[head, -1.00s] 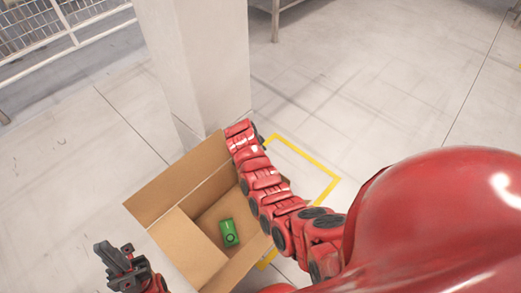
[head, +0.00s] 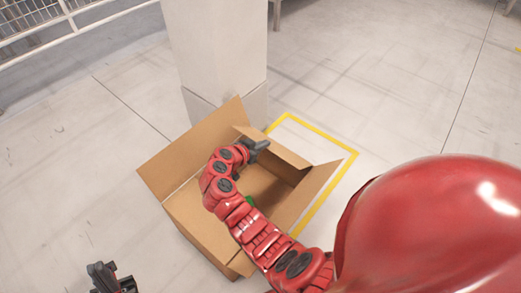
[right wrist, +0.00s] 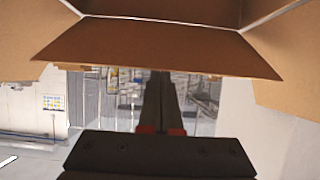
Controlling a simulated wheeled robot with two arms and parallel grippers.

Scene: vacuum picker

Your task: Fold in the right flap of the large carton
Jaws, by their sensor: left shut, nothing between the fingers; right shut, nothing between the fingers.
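The large open carton (head: 195,222) stands on the floor in the head view. A wide flap (head: 190,150) stands up and outward on its left side. A flap at the far edge (head: 282,152) slants over the opening, and a panel (head: 312,193) rises on the right side. My right arm reaches across the carton. My right gripper (head: 258,146) is shut and empty beside the far flap; whether they touch is unclear. In the right wrist view, a cardboard flap (right wrist: 150,48) spans above the gripper. My left gripper (head: 104,278) is shut, left of the carton.
A green item (head: 250,201) inside the carton is mostly hidden by my right arm. A pale pillar (head: 215,55) stands just behind the carton. Yellow floor tape (head: 330,140) runs behind and right of it.

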